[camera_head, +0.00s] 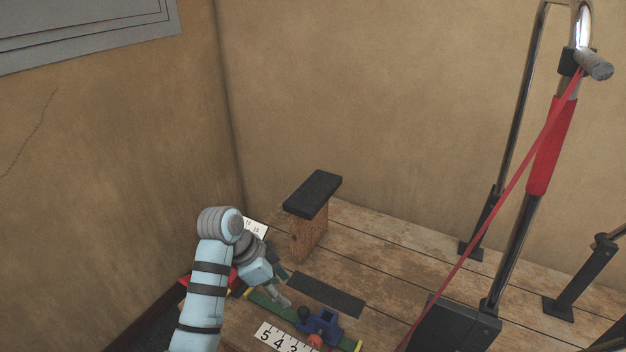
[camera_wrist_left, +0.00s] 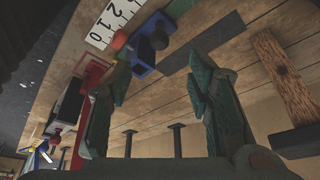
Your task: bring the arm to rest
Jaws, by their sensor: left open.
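My left arm (camera_head: 206,285) comes up from the bottom of the head view and bends over the wooden bench. Its gripper (camera_head: 283,286) points down and right above the bench, close to the blue block (camera_head: 322,325). In the left wrist view the two green-grey fingers (camera_wrist_left: 160,88) stand wide apart with nothing between them. The blue block also shows there (camera_wrist_left: 149,48), beyond the fingertips, with a dark knob and an orange-red ball (camera_wrist_left: 119,40) beside it. My right gripper is in neither view.
A wooden post (camera_head: 309,236) with a black top stands behind the gripper. A white number strip (camera_head: 283,338) lies in front. A dark strip (camera_head: 326,294) lies on the bench (camera_head: 385,262). A metal rail with a red grip (camera_head: 549,150) and a red strap is at right.

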